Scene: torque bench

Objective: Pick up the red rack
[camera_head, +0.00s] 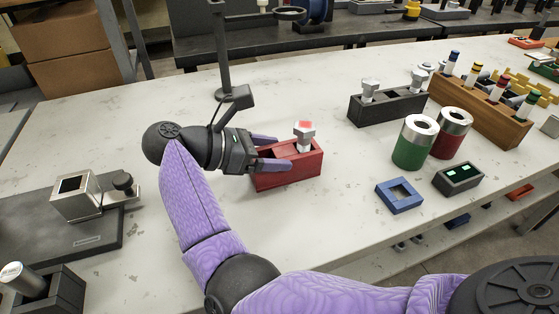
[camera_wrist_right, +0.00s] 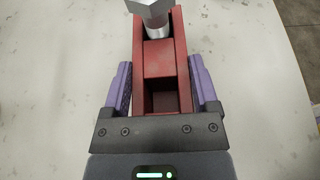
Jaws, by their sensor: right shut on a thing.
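The red rack (camera_head: 287,177) stands on the white bench in the head view. It is a small open box with a silver hex-headed bolt (camera_head: 304,136) upright at its far right end; the bolt head has a red top. My right gripper (camera_head: 282,153) reaches in from the left and is shut on the rack. In the right wrist view the two purple fingers (camera_wrist_right: 162,88) lie along the rack's two long side walls (camera_wrist_right: 181,60). The compartment nearest the wrist looks empty. Whether the rack is clear of the bench cannot be told. My left gripper is not in view.
A black rack (camera_head: 388,109) with bolts, a green can (camera_head: 413,145), a red can (camera_head: 455,130) and a wooden rack (camera_head: 480,110) stand to the right. A blue frame (camera_head: 399,196) and a dark box (camera_head: 458,178) lie nearer. A black stand (camera_head: 221,60) rises behind my gripper.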

